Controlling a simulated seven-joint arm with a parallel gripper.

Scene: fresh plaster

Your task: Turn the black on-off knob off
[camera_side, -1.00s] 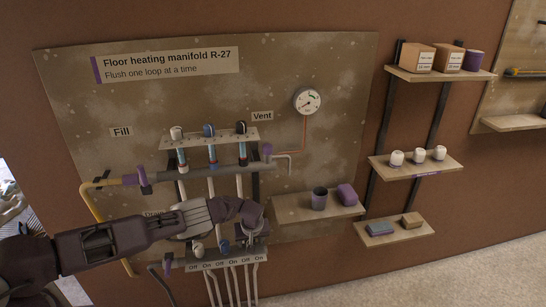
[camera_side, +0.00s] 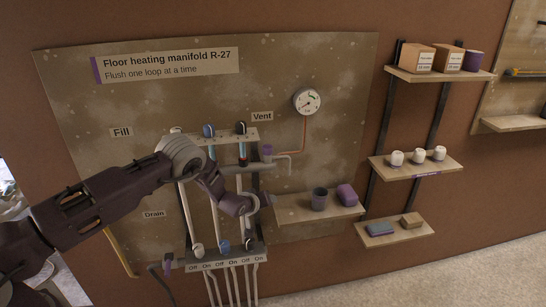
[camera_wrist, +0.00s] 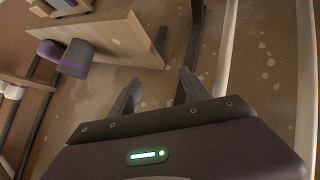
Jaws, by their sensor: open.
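The lower bar (camera_side: 225,257) carries a row of knobs above Off and On labels. A black knob (camera_side: 249,243) is at its right end, beside a blue knob (camera_side: 224,245) and a white knob (camera_side: 198,250). The black knob is too small to tell whether it points to Off or On. My gripper (camera_side: 252,207) is above the black knob, apart from it. In the wrist view my gripper (camera_wrist: 160,82) is open, with nothing between its fingers; no knob shows there.
Another black knob (camera_side: 241,127) is on the upper bar beside a blue one (camera_side: 209,130). Vertical pipes (camera_side: 213,200) run between the bars. A gauge (camera_side: 307,101) is above.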

